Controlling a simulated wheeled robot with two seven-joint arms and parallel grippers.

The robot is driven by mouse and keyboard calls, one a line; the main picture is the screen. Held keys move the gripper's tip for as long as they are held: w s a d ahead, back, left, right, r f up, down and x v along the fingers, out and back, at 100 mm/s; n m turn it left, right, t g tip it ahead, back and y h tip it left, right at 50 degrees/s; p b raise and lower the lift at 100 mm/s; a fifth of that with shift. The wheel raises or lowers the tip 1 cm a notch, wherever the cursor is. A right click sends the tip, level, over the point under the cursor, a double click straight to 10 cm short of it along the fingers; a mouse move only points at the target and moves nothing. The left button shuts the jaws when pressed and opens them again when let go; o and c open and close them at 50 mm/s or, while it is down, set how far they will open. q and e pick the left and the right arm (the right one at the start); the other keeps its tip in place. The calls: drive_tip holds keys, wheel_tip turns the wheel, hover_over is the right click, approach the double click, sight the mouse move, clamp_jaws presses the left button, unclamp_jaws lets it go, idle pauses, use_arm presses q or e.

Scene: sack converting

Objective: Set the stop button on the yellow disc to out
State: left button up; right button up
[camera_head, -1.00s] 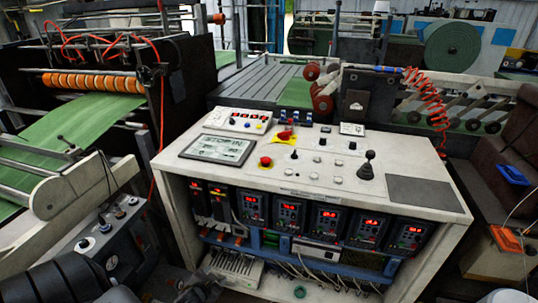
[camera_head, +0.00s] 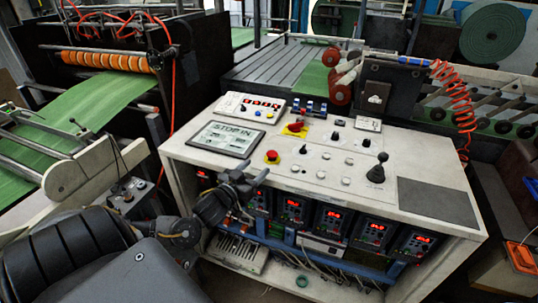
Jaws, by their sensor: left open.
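The stop button (camera_head: 272,156) is a red mushroom head on a small yellow disc, on the pale console top (camera_head: 335,200) in the camera_head view. The display (camera_head: 223,139) behind it to the left reads "STOP IN". My left gripper (camera_head: 247,176) is open and empty at the console's front edge, in front of the button and a little left of it, apart from it. Most of the yellow disc is hidden under the red head. My right gripper is not in view.
A red switch on a yellow plate (camera_head: 295,128) is behind the stop button. Small knobs and a black joystick (camera_head: 377,169) stand to the right. A white button box (camera_head: 250,108) is at the back left. A dark flat pad (camera_head: 437,203) lies at the right.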

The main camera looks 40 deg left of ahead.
sight(269, 156)
use_arm(q)
drive_tip(key=w, duration=0.2)
drive_tip(key=w+p, duration=0.1)
drive_tip(key=w, duration=0.4)
drive_tip(key=shift+w+a, duration=0.25)
drive_tip(key=shift+a, duration=0.15)
drive_tip(key=shift+w+f, duration=0.2)
drive_tip(key=shift+w, duration=0.4)
